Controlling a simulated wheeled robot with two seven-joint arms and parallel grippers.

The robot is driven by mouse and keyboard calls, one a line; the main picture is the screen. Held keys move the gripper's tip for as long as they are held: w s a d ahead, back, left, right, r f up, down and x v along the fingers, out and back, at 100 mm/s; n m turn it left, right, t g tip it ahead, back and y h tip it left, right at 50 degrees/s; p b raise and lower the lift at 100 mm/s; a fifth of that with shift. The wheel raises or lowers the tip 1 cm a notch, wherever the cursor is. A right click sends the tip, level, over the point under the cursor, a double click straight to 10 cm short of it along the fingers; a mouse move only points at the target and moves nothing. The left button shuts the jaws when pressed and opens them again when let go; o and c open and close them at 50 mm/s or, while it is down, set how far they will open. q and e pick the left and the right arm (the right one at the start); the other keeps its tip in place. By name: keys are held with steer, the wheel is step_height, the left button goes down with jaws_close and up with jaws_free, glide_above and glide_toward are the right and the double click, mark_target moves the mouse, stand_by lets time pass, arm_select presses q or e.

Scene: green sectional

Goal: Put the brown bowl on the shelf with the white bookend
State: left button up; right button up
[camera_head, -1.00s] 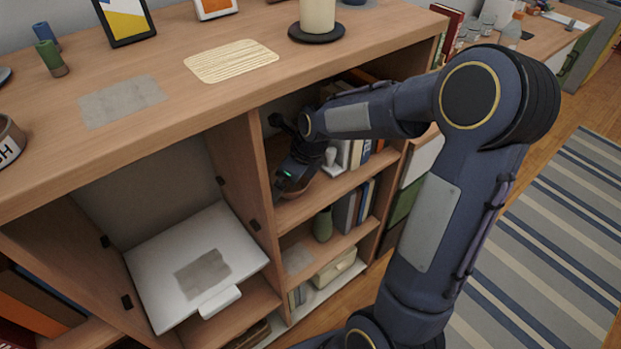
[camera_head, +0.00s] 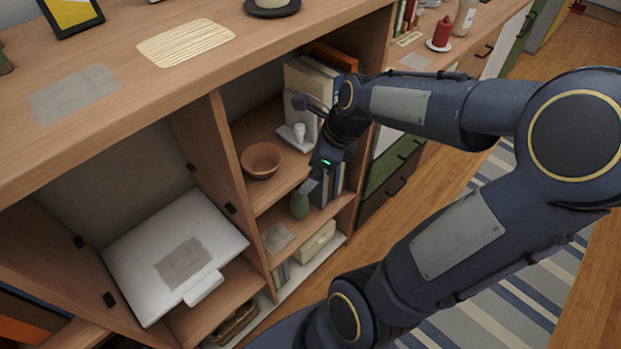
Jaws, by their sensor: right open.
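The brown bowl (camera_head: 262,161) stands upright on the upper shelf (camera_head: 274,190) of the right-hand compartment, near its front left. A white bookend (camera_head: 297,137) stands on the same shelf, to the right of the bowl, against a row of books. My right gripper (camera_head: 304,186) is in front of the shelf's edge, pointing down, to the right of the bowl and apart from it. It is open, and nothing shows between its fingers. My right arm comes in from the right and hides part of the books. My left gripper is not in view.
The cabinet top (camera_head: 110,65) carries a woven mat (camera_head: 186,43) and a picture frame (camera_head: 70,14). A striped rug (camera_head: 476,310) lies at the right.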

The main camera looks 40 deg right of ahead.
steer(key=s+a+r+n, duration=0.1)
steer(key=s+a+n, duration=0.4)
steer(key=n, duration=0.9)
steer(key=s+a+r+n+t+y, duration=0.1)
steer(key=s+a+n, duration=0.4)
steer(key=n, duration=0.8)
steer(key=shift+a+r+n+t+y, duration=0.35)
steer(key=shift+a+r, duration=0.3)
steer(key=shift+a, duration=0.5)
